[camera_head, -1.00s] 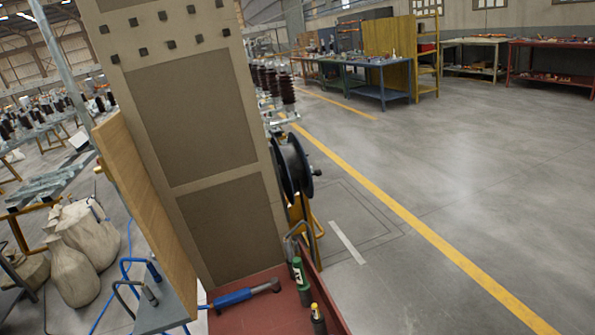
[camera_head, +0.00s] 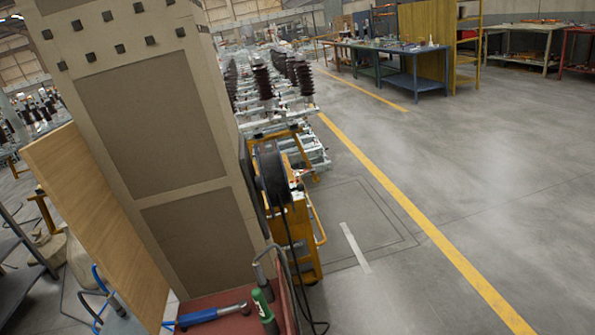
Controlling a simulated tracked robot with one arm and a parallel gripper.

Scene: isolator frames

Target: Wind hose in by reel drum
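A dark reel drum (camera_head: 271,172) stands upright behind the right edge of a tall beige cabinet, seen nearly edge-on. It is mounted on a yellow frame (camera_head: 299,238). A dark hose (camera_head: 289,250) hangs from the drum down toward the floor, where it curls near the red bench. The cabinet hides part of the drum's left side, and I cannot make out a crank clearly. My gripper is not in view.
The tall beige cabinet (camera_head: 150,130) fills the left middle, with a wooden board (camera_head: 95,215) leaning beside it. A red bench (camera_head: 232,322) with a blue-handled tool stands at the bottom. Insulator racks (camera_head: 290,125) stand beyond the reel. The floor (camera_head: 470,190) on the right is open.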

